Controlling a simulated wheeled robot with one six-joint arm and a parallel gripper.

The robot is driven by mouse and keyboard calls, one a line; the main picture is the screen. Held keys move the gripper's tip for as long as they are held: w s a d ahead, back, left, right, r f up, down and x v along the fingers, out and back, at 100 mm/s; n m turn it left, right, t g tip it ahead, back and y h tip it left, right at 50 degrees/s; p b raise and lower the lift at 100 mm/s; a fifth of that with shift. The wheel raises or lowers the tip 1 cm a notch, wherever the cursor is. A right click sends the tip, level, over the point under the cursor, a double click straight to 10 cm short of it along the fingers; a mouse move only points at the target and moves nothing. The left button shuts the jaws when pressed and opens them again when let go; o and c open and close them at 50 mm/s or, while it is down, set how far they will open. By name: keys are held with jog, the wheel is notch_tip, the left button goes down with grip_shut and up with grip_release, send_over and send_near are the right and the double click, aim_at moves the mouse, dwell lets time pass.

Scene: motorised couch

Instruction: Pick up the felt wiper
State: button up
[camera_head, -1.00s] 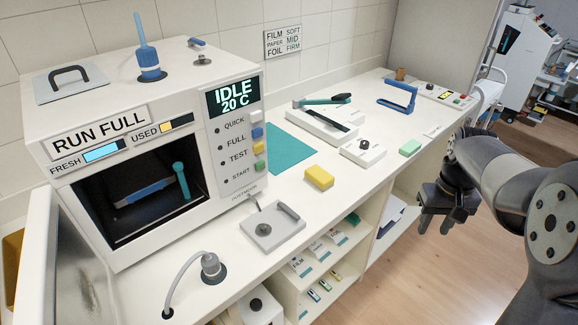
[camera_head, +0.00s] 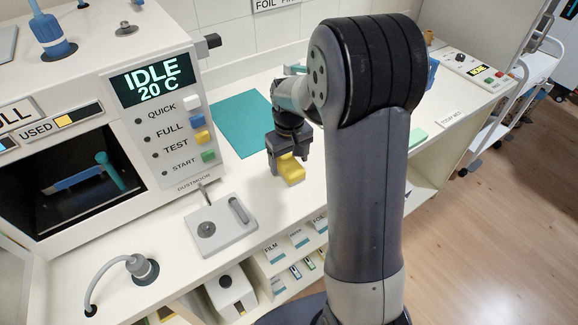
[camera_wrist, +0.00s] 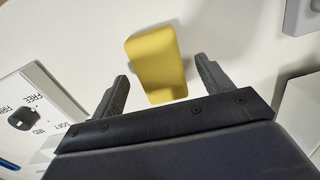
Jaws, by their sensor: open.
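A yellow block (camera_head: 292,172), which I take to be the felt wiper, lies on the white counter in front of the teal mat. My gripper (camera_head: 287,152) hangs over it, pointing down, and hides part of its top in the head view. In the wrist view the yellow block (camera_wrist: 156,62) lies between and a little beyond the two fingertips of my gripper (camera_wrist: 161,68). A gap shows on each side, so the fingers are open and not holding it. The exact height over the block is hard to tell.
The white machine (camera_head: 165,130) with an IDLE display stands to the left. A grey plate with a handle (camera_head: 220,226) lies nearer on the counter. The teal mat (camera_head: 228,118) lies behind. A white knob box (camera_wrist: 30,115) shows left in the wrist view. My arm hides the counter's middle.

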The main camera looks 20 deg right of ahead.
jog(key=shift+w+f, duration=0.1)
jog(key=shift+f, duration=1.05)
jog(key=c, duration=1.1)
